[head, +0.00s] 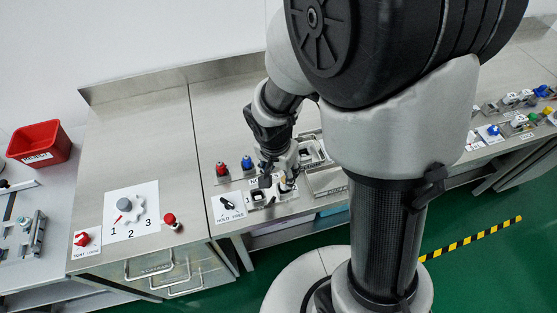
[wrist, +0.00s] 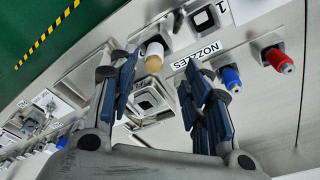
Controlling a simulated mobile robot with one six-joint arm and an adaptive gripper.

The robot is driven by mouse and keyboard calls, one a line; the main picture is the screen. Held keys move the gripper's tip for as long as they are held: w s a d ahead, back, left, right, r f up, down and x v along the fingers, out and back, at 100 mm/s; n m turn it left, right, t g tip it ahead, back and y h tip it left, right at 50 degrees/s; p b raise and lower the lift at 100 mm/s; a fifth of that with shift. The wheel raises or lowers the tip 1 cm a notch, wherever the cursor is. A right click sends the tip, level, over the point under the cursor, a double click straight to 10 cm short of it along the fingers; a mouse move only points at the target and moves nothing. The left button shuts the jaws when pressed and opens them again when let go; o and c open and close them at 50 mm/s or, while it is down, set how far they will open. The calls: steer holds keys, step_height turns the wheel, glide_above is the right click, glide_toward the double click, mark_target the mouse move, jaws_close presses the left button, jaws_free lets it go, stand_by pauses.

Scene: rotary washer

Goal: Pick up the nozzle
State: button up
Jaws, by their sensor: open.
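Several nozzles stand by a "NOZZLES" label. In the wrist view a white nozzle with a tan tip (wrist: 153,57) sits in a fixture, just beyond and between my open fingertips (wrist: 161,68). A blue nozzle (wrist: 230,78) and a red nozzle (wrist: 279,60) stand to the right, outside the fingers. In the head view the red nozzle (head: 222,170) and blue nozzle (head: 247,163) stand left of my gripper (head: 275,179), which points down over the bench and hides part of the fixture. My gripper holds nothing.
An empty square socket (wrist: 150,99) lies between my fingers in the wrist view. A dial panel (head: 131,211) and red bin (head: 39,143) are at left. More fixtures with coloured parts (head: 520,122) are at right.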

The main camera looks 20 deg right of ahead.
steer(key=f, duration=0.1)
steer(key=d+f+b, duration=0.1)
steer(key=f, duration=0.1)
steer(key=f+b, duration=0.1)
steer(key=f, duration=0.1)
steer(key=shift+w+d+f, duration=0.1)
steer(key=shift+w+d, duration=0.15)
steer(key=shift+d, duration=0.05)
steer(key=shift+w+f, duration=0.1)
steer(key=shift+f, duration=0.25)
steer(key=shift+r, duration=0.1)
steer(key=shift+c, duration=0.2)
jaws_close()
